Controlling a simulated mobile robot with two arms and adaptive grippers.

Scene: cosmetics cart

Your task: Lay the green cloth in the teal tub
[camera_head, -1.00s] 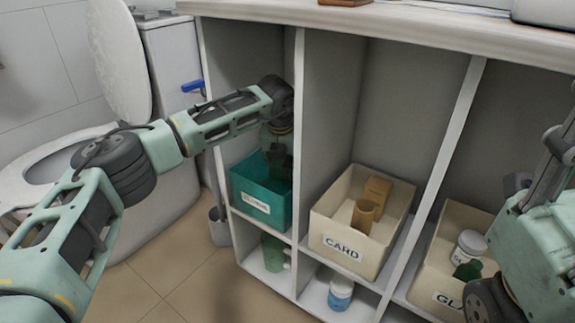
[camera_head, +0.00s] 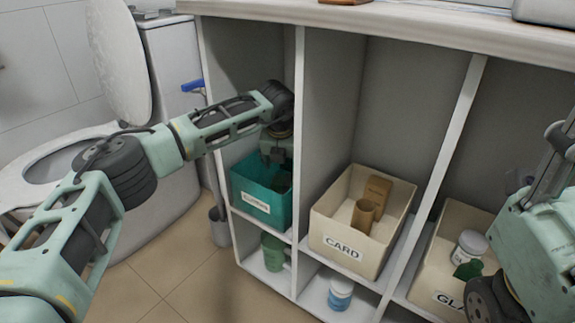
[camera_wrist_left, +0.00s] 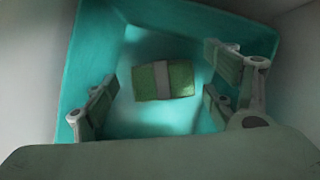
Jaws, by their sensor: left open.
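The teal tub (camera_head: 262,205) sits in the left compartment of the shelf unit, a label on its front. In the left wrist view the teal tub (camera_wrist_left: 75,75) surrounds a folded green cloth (camera_wrist_left: 180,78) with a grey band, which lies flat on the tub floor. My left gripper (camera_head: 277,163) points down over the tub. In the left wrist view the left gripper (camera_wrist_left: 160,98) is open, its fingers on either side of the cloth and apart from it. In the head view the cloth is hidden by the tub wall. Part of my right arm shows at the right edge; its gripper is not visible.
A cream CARD bin (camera_head: 345,247) with cardboard pieces stands right of the divider (camera_head: 298,150). Another cream bin (camera_head: 430,275) holds a white jar (camera_head: 470,246). A green mug (camera_head: 273,252) and a jar (camera_head: 340,293) stand on the lower shelf. A toilet (camera_head: 70,160) is at left.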

